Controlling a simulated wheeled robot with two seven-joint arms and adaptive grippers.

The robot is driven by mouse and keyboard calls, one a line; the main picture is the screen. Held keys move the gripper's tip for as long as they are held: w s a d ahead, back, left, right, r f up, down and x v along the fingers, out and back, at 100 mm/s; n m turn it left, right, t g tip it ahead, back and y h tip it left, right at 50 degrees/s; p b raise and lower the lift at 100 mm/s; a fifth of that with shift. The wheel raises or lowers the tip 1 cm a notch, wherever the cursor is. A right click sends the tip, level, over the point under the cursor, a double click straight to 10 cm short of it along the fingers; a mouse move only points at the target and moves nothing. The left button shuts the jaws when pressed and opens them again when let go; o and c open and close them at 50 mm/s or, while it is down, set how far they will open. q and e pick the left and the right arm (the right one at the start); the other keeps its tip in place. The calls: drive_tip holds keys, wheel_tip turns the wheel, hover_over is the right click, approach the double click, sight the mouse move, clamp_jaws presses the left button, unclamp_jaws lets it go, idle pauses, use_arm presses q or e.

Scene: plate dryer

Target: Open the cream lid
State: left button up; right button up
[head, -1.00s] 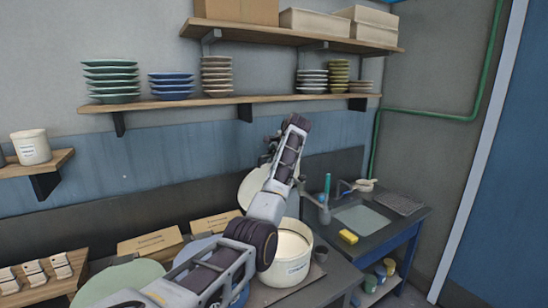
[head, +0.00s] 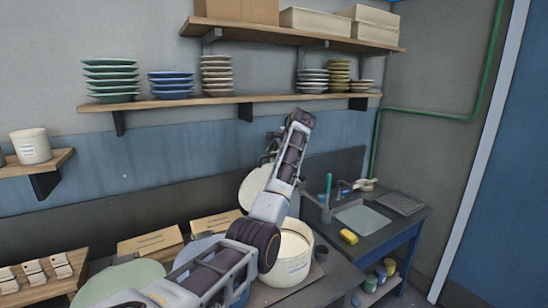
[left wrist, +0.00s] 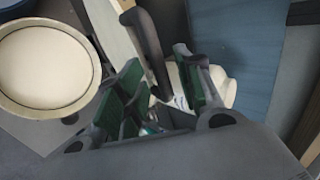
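The cream lid (head: 253,187) stands raised, tilted steeply up behind the cream pot (head: 296,268), partly hidden by my left forearm. The pot's round mouth is uncovered and also shows in the left wrist view (left wrist: 45,62). My left gripper (head: 270,150) is near the lid's upper edge, mostly hidden behind my forearm in the head view. In the left wrist view my left gripper (left wrist: 162,92) has its green-padded fingers apart. A dark curved piece and pale surfaces show beyond them; I cannot tell whether the fingers touch the lid. My right gripper is not in view.
Blue and green round lids (head: 125,282) lie left of the pot, with cardboard boxes (head: 150,243) behind. A dark cup (head: 321,253) stands right of the pot. The sink (head: 362,219) with a yellow sponge (head: 349,236) is farther right. A plate shelf (head: 225,101) hangs above.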

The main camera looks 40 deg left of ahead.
use_arm(q)
drive_tip(key=v, duration=0.9)
drive_tip(key=shift+d+r, duration=0.2)
idle(0.3)
